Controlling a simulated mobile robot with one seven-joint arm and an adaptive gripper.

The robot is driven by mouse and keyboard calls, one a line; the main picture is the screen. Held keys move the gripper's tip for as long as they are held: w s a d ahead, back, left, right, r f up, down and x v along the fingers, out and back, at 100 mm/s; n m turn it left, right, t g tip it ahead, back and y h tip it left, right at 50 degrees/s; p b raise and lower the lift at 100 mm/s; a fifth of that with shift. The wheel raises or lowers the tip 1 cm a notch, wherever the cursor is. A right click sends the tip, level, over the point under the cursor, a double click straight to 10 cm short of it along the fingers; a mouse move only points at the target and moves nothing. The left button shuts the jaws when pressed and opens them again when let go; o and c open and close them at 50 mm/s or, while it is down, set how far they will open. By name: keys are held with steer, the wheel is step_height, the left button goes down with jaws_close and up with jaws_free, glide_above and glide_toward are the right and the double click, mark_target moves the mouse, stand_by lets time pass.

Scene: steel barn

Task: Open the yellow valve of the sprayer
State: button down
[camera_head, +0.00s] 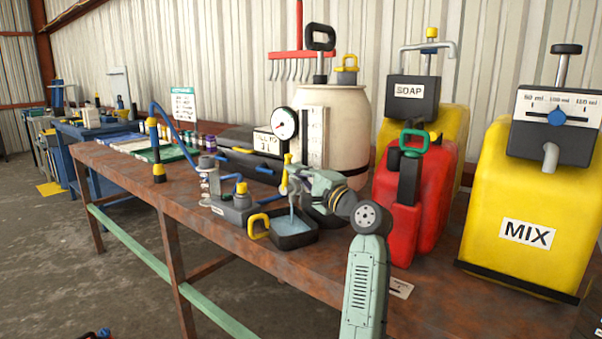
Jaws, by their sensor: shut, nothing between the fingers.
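The sprayer is a cream tank (347,128) with a black pump handle and a round dial gauge (284,124), standing on the rusty bench. A slim yellow lever (286,168), which looks like the valve, stands upright below the gauge. My gripper (290,187) is shut and empty at the tank's front, close beside the lever's lower end; I cannot tell whether they touch. My gripper and wrist hide the outlet area. Below is a black tray (306,241) with a yellow handle and bluish liquid inside. A thin pale-blue strand reaches down to the liquid, perhaps a stream.
A red can (428,205) and a yellow MIX container (520,205) stand close on the right. A small pump with yellow knob (241,194) and blue hose is left of the tray. A black case (245,150) lies behind. The bench's front left is clear.

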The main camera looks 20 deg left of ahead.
steer(key=shift+w+a+r+g+h+p, duration=0.2)
steer(key=shift+a+r+h+p, duration=0.15)
steer(key=shift+p, duration=0.65)
steer(key=shift+w+a+r+g+h+p, duration=0.2)
steer(key=shift+a+p, duration=0.25)
steer(key=shift+p, duration=0.55)
steer(key=shift+a+r, duration=0.1)
steer(key=shift+s, duration=0.1)
